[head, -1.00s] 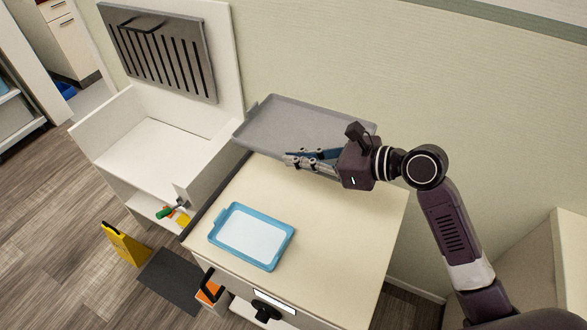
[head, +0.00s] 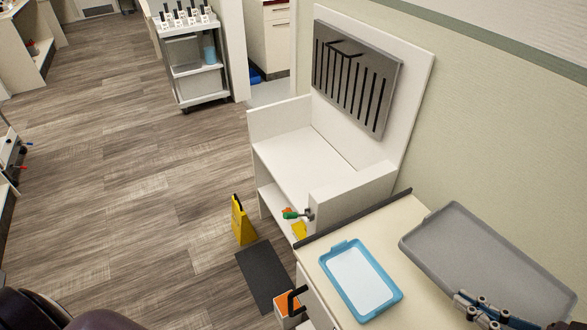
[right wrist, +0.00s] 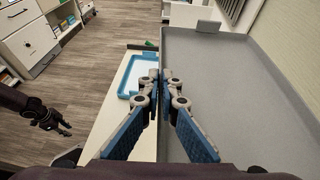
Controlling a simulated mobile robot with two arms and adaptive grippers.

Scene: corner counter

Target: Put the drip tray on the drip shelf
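The drip tray, a shallow grey tray (head: 480,255), is at the right in the head view, over the back of the cream counter. In the right wrist view it (right wrist: 225,95) stretches away from the fingers. My right gripper (head: 480,308) is shut on the tray's near left rim, with both fingertips close together there (right wrist: 160,82). I cannot tell whether the tray touches the counter. The likely drip shelf is the white unit (head: 300,150) below a slotted grey panel (head: 350,80). My left gripper (right wrist: 52,120) shows small and dark in the wrist view; its opening is unclear.
A blue-rimmed tray with a white inside (head: 382,310) lies on the counter (head: 325,245). A yellow floor sign (head: 242,222) and a dark mat (head: 262,275) are on the floor before the white unit. A bottle cart (head: 195,75) stands farther back.

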